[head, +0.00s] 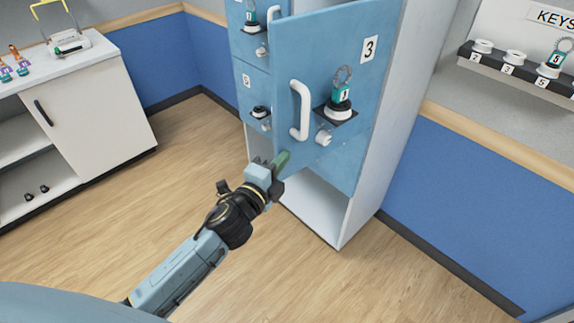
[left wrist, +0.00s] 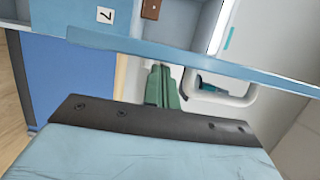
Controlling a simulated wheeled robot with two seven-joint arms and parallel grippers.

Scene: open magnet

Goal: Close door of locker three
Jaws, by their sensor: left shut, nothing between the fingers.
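The blue door of locker three (head: 318,60), marked with a 3 label (head: 369,49), stands ajar, its left edge swung out from the locker block. It carries a white handle (head: 299,110) and a small dark ledge with a key on a magnet (head: 341,99). My left gripper (head: 281,160) is shut and empty, with its green fingertips at the door's lower left corner. In the left wrist view the shut fingertips (left wrist: 162,88) lie close to the blue door edge (left wrist: 190,57); contact is unclear. The white handle (left wrist: 228,92) shows beside them. My right gripper is not in view.
Smaller lockers (head: 255,95) with handles and key ledges stand left of the door. An open white compartment (head: 318,205) lies below it. A key rack (head: 515,62) hangs at the right. A white cabinet (head: 85,110) stands at the left. The wooden floor between is clear.

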